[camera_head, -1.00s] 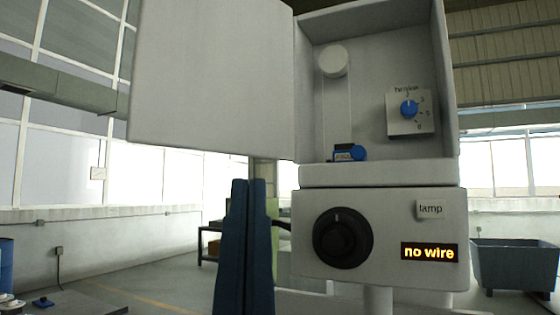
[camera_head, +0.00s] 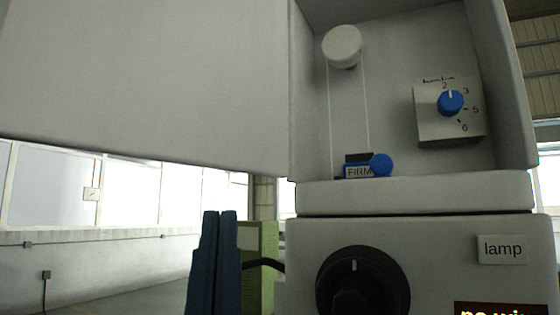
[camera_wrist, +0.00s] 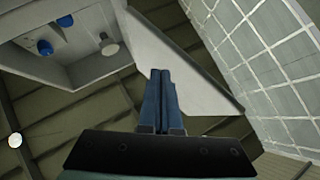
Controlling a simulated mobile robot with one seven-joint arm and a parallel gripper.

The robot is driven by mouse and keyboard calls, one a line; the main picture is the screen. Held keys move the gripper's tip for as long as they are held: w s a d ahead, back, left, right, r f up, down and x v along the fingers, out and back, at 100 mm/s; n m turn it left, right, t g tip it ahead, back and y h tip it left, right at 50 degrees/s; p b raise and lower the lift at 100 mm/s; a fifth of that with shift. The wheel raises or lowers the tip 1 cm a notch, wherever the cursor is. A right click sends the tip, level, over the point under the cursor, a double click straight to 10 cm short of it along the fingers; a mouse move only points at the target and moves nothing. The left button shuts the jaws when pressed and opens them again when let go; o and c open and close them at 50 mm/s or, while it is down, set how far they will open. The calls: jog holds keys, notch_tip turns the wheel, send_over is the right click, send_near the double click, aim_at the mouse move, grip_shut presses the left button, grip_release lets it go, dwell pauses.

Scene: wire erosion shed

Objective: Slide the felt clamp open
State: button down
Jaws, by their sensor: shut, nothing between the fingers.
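The felt clamp (camera_head: 358,171) is a small dark block with a tag reading "FIRM" and a round blue knob (camera_head: 381,165) at its right end. It sits on the floor of the open grey cabinet, below a white roller (camera_head: 342,46) with thin strands running down. The clamp's blue knob also shows at the upper left of the wrist view (camera_wrist: 65,20). My gripper (camera_head: 219,213) has dark blue fingers, pressed together and empty, pointing up. In the head view it is left of and lower than the clamp, below the open door and apart from everything.
The large open door (camera_head: 140,80) fills the upper left. A dial (camera_head: 451,102) with a blue knob, pointing near 2, is on the cabinet's back wall. The lower housing (camera_head: 450,250) carries a black knob (camera_head: 362,280), a "lamp" label (camera_head: 502,249) and a partly cut-off display (camera_head: 500,308).

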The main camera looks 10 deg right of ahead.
aim_at(365, 162)
jog(key=w+d+r+n+g+h+p, duration=0.2)
jog(key=w+d+r+n+g+p, duration=0.2)
jog(key=d+r+n+g+p, duration=0.4)
jog(key=d+n+p, duration=0.3)
jog(key=n+p, duration=0.3)
jog(key=shift+d+r+g+h, duration=0.25)
jog(key=shift+d+g+h, duration=0.05)
jog(key=shift+d, duration=0.05)
jog(key=w+d+p, duration=0.1)
jog(key=w+p, duration=0.4)
jog(key=w, duration=0.5)
jog(key=d, duration=0.1)
jog(key=s+d+p, duration=0.2)
jog(key=d, duration=0.1)
jog(key=shift+w+a, duration=0.1)
